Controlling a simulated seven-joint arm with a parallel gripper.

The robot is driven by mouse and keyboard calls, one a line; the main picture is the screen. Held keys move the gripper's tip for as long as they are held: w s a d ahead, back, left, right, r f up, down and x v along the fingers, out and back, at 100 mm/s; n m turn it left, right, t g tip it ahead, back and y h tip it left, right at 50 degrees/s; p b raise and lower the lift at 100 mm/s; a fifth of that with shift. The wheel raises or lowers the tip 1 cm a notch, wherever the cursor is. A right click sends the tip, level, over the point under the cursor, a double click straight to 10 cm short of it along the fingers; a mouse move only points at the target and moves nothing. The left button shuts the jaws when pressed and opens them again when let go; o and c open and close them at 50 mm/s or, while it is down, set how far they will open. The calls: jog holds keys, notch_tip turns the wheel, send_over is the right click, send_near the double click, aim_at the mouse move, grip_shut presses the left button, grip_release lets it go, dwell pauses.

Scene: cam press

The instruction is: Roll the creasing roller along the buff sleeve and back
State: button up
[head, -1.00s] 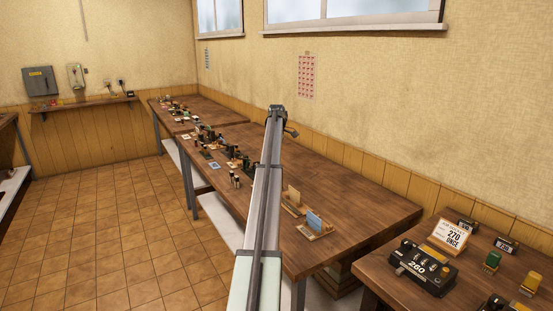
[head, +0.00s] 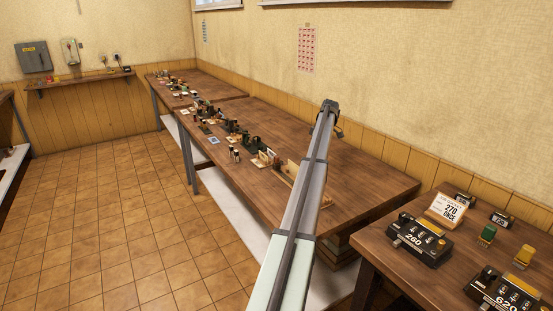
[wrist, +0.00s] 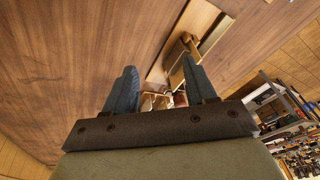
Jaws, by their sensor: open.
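My gripper (wrist: 160,75) is open in the wrist view, its two blue-grey fingers apart and nothing held between them. Beyond and below the fingers is a pale wooden stand (wrist: 188,30) with an upright tan piece, close to the right finger. Small tan and white things (wrist: 155,101) show between the finger bases; I cannot make out what they are. In the head view a wooden stand with a tan upright (head: 291,168) is on the long table just left of my arm. I cannot tell the creasing roller or the buff sleeve for certain.
The long wooden table (head: 352,190) has several small items along its left edge and free room at the right. A nearer table (head: 392,282) holds black numbered devices (head: 420,238) and a 270 card (head: 447,208). Shelves (wrist: 275,100) show at the right in the wrist view.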

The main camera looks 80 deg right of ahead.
jog(key=w+t, duration=0.4)
jog(key=n+t, duration=0.2)
send_near(277, 157)
jog(key=shift+h, duration=0.3)
jog(key=x, duration=1)
jog(key=shift+w+f, duration=0.2)
jog(key=shift+f, duration=0.05)
grip_shut()
